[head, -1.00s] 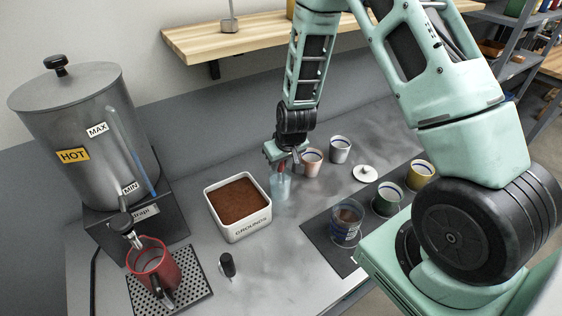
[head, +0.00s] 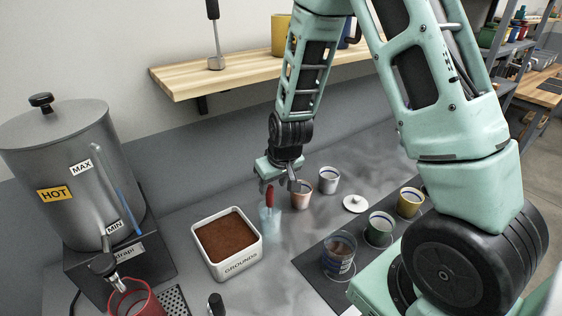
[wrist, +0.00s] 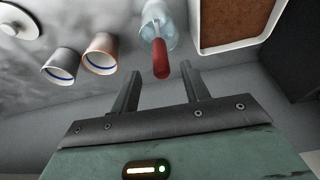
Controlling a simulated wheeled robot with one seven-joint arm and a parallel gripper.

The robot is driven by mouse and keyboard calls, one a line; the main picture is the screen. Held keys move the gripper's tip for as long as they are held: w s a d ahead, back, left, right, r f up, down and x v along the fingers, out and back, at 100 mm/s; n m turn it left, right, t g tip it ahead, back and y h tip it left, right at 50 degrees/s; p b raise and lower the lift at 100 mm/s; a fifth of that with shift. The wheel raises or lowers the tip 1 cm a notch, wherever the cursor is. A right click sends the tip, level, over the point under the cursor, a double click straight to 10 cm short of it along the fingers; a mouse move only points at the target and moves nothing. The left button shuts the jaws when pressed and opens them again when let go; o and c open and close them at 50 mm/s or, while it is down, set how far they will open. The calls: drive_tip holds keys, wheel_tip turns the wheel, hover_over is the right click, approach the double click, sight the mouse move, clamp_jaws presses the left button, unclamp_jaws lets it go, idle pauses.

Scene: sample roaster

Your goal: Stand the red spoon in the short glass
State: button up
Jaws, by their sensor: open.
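The red spoon (head: 269,197) stands handle up in a small pale-blue see-through glass (head: 269,224), just right of the grounds box. Its lower part is inside the glass. In the wrist view the red handle (wrist: 161,62) points out of the glass (wrist: 153,17) toward my gripper. My gripper (head: 283,187) is open and empty, beside the top of the handle. In the wrist view its fingertips (wrist: 161,75) are spread on either side of the handle's end, apart from it.
A white box of grounds (head: 227,244) stands left of the glass. A pink cup (head: 301,196) and a white cup (head: 328,181) are close at right. A glass with brown contents (head: 339,258) stands on the dark mat, and a wooden shelf (head: 240,80) is above.

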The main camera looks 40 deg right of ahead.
drive_tip(key=v, duration=1)
drive_tip(key=shift+r, duration=0.3)
drive_tip(key=shift+s, duration=0.1)
drive_tip(key=s+a+r+n+g, duration=0.1)
drive_tip(key=s+a+n, duration=0.3)
drive_tip(key=s+a, duration=0.5)
drive_tip(key=s+a+r+n+g, duration=0.2)
drive_tip(key=s+a+n+g, duration=0.1)
drive_tip(key=s+a, duration=0.7)
drive_tip(key=s+n, duration=0.1)
drive_tip(key=s, duration=0.1)
drive_tip(key=shift+s+a+r+y, duration=0.2)
drive_tip(key=shift+s+a+y, duration=0.1)
drive_tip(key=shift+s+y, duration=0.1)
